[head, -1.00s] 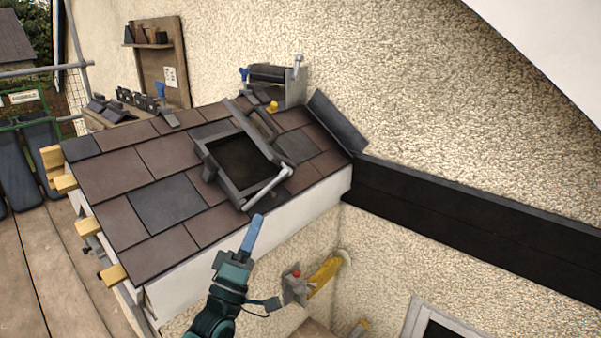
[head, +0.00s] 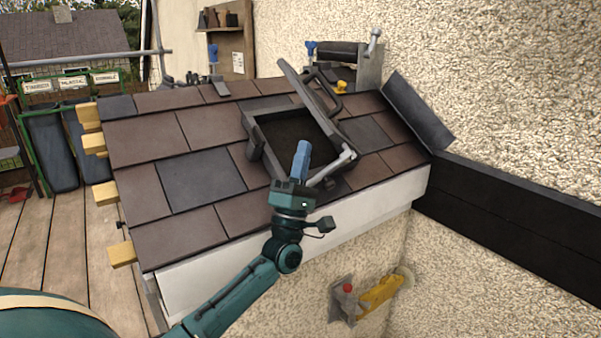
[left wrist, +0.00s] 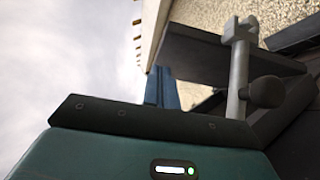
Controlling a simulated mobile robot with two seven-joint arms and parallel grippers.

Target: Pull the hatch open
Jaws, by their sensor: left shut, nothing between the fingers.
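The roof hatch is a dark grey square frame (head: 262,158) around a black opening in the tiles. Its lid (head: 306,97) stands raised and tilted at the far right side of the frame, with a dark curved handle (head: 334,80) on it. A light grey stay bar (head: 335,168) lies at the near right corner. My left gripper (head: 303,147) is shut and empty, its blue fingers over the near part of the hatch; contact cannot be told. In the left wrist view the blue fingers (left wrist: 162,88) show beside a dark panel. My right gripper is not in view.
Brown and slate tiles (head: 205,180) cover the small roof around the hatch. A grey flashing piece (head: 418,110) leans by the rough wall at right. A grey bracketed roller (head: 345,60) stands behind the hatch. A yellow tool (head: 380,293) hangs below the white fascia (head: 385,210).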

